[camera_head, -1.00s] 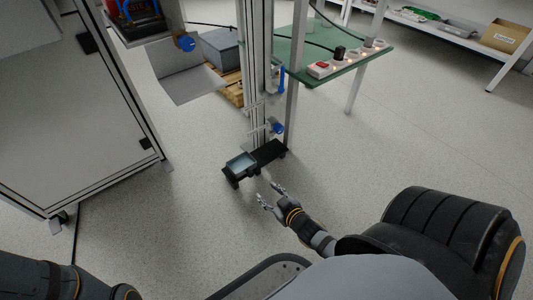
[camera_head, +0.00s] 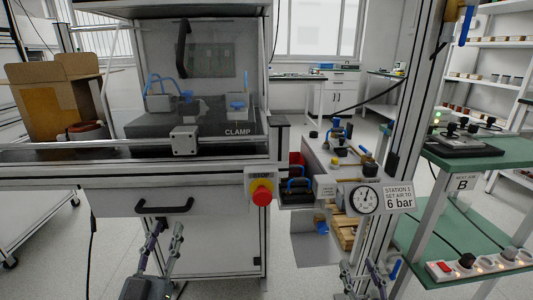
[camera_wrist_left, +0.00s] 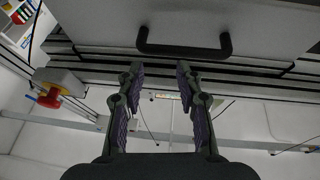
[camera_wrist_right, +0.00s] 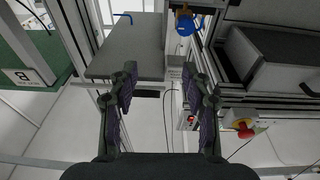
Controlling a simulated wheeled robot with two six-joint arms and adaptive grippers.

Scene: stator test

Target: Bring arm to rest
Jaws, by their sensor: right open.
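My left gripper (camera_head: 169,228) is raised at the lower left of the head view, in front of the cabinet below the drawer handle (camera_head: 165,207). In the left wrist view its fingers (camera_wrist_left: 160,75) are apart with nothing between them, and the black handle (camera_wrist_left: 184,48) shows beyond the tips. My right gripper (camera_head: 358,268) is at the bottom of the head view, near the metal post with the gauge. In the right wrist view its fingers (camera_wrist_right: 160,78) are apart and empty. Most of both arms is out of the head view.
The clamp station (camera_head: 190,125) has a clear front cover. A red and yellow stop button (camera_head: 261,192) and a pressure gauge (camera_head: 364,199) sit on its right. A cardboard box (camera_head: 60,105) stands at left. A green table (camera_head: 470,262) with a power strip is at right.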

